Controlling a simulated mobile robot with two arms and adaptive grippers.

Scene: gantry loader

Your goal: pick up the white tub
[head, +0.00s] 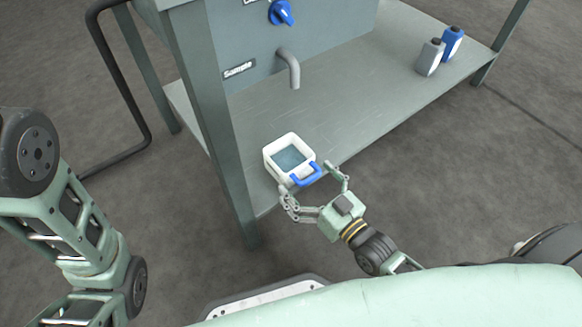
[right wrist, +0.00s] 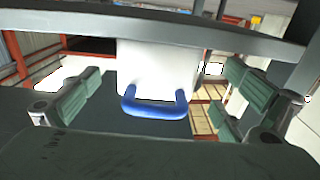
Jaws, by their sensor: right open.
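The white tub (head: 271,158) stands on the grey lower shelf near its front edge, with dark bluish contents inside. Its blue handle (head: 308,175) faces my right gripper. My right gripper (head: 313,186) is open, with its fingers spread to either side of the handle. In the right wrist view, the tub (right wrist: 158,68) and its blue handle (right wrist: 155,108) show between the open green-padded fingers (right wrist: 155,100), with gaps on both sides. My left arm is at the left of the head view, but its gripper is not in view.
The grey shelf (head: 355,110) holds a grey bottle (head: 430,57) and a blue bottle (head: 452,42) at the far right. A bent spout (head: 290,68) juts from the panel labelled Sample, behind the tub. A table leg (head: 222,140) stands close left of the tub.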

